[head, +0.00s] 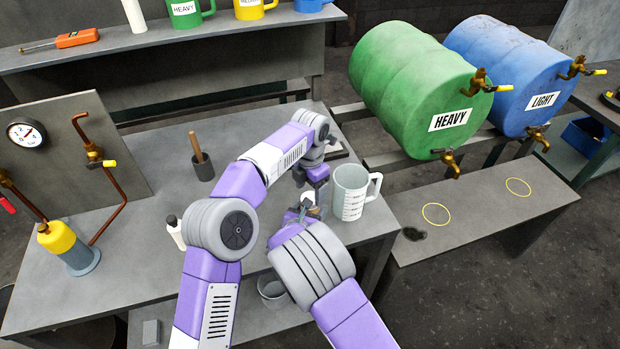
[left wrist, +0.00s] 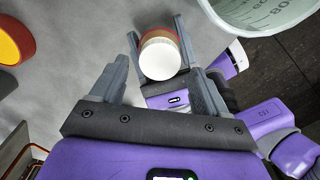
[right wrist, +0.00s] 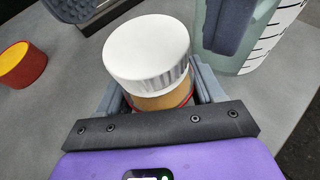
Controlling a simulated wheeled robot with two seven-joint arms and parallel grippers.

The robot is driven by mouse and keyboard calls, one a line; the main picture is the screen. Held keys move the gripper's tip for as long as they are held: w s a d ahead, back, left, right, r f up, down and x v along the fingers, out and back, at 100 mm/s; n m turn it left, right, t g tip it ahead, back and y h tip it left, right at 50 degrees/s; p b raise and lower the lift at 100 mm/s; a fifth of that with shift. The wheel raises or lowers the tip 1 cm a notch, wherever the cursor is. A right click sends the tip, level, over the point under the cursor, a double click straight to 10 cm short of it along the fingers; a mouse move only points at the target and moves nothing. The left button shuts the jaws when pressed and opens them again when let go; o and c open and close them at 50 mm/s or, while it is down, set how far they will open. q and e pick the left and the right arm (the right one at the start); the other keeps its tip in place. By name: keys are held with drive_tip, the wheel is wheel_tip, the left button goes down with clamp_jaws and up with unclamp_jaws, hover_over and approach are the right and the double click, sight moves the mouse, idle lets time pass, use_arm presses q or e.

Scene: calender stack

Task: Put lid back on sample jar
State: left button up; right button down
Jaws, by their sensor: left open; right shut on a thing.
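The sample jar (right wrist: 165,100) has an amber body with a red band near its base. The white lid (right wrist: 147,50) rests on top of it; I cannot tell whether it is fully seated. The lid also shows from above in the left wrist view (left wrist: 160,58). My right gripper (head: 302,211) is shut on the jar, with a finger on each side of its body. My left gripper (head: 317,178) is open just above the lid, its fingers apart and not closed on it. In the head view the grippers hide much of the jar.
A clear measuring jug (head: 352,192) stands close to the right of the grippers. A yellow and red round object (right wrist: 22,65) lies on the bench to the left. A white bottle (head: 175,232) and a dark cup (head: 203,167) are farther left.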

use_arm(q)
drive_tip(key=shift+f, duration=1.25)
drive_tip(key=shift+c, duration=0.4)
drive_tip(key=c, duration=1)
drive_tip(key=m, duration=0.3)
drive_tip(key=o, duration=1.2)
drive_tip(key=shift+c, duration=0.2)
